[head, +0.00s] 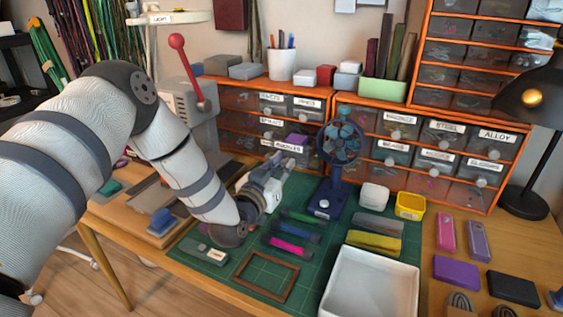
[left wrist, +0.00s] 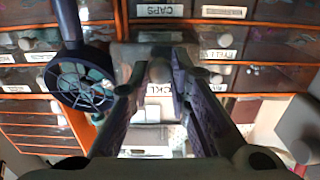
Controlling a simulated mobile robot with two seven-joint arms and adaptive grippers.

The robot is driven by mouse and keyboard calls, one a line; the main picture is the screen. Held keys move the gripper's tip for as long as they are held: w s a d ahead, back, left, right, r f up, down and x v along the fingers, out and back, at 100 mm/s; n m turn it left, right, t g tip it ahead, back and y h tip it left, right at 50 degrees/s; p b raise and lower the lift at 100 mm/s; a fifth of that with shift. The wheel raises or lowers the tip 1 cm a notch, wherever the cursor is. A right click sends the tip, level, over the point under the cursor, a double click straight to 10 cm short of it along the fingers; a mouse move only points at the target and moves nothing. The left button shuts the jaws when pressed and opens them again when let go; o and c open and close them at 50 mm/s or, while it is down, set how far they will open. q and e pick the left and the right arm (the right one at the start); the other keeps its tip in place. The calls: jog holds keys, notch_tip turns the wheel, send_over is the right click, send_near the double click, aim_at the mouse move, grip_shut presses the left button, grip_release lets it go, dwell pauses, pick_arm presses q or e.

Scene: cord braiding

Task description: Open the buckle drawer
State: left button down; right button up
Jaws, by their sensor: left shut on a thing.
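The buckle drawer (head: 287,147), a dark drawer with a white label, is in the lower part of the left orange cabinet, partly hidden by my left gripper. My left gripper (head: 287,162) reaches this drawer's front from the left. In the left wrist view, the fingers (left wrist: 157,75) close around a small grey knob (left wrist: 160,70). A partly readable label (left wrist: 158,88) shows between them. I cannot tell how far the drawer stands out from the cabinet. My right gripper is not in view.
A blue fan (head: 340,150) stands just right of the gripper; it also shows in the left wrist view (left wrist: 78,82). A grey machine with a red-knobbed lever (head: 180,45) stands behind my left arm. A white tray (head: 372,283) and several coloured pieces lie on the green mat (head: 215,272).

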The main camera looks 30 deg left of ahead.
pick_arm(q)
jog(key=shift+w, duration=0.2)
jog(key=c, duration=1.5)
grip_release()
jog(key=s, duration=1.2)
jog(key=shift+d, duration=0.3)
jog(key=shift+f, duration=0.1)
